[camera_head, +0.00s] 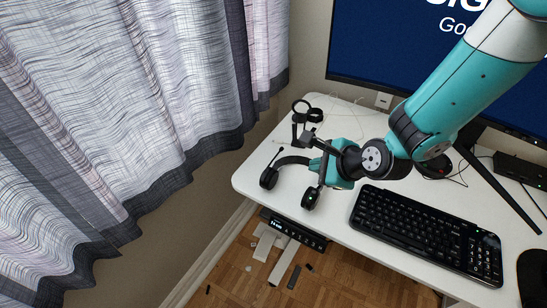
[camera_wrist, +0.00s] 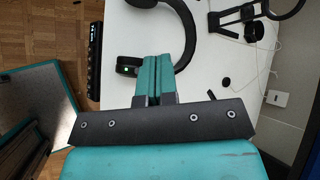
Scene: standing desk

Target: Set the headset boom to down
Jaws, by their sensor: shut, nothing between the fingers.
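The black headset lies on the white desk (camera_head: 250,180) near its left corner. In the head view one earcup (camera_head: 268,178) is at the left and the other (camera_head: 310,199) is nearer the front edge; my gripper hides part of the headband (camera_head: 292,160). A thin dark boom (camera_head: 275,156) seems to rise from the left earcup, angled up and right. My gripper (camera_head: 318,166) is shut and empty over the headset. In the wrist view its teal fingers (camera_wrist: 152,60) are together, between an earcup (camera_wrist: 128,66) and the curved headband (camera_wrist: 187,30). Contact cannot be told.
A black stand with rings (camera_head: 302,108) is behind the headset. The keyboard (camera_head: 425,230) lies to the right, with a mouse (camera_head: 532,275) beyond it. A monitor (camera_head: 380,45) stands at the back. A control panel (camera_head: 295,231) is under the front edge. Curtains (camera_head: 120,100) hang at left.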

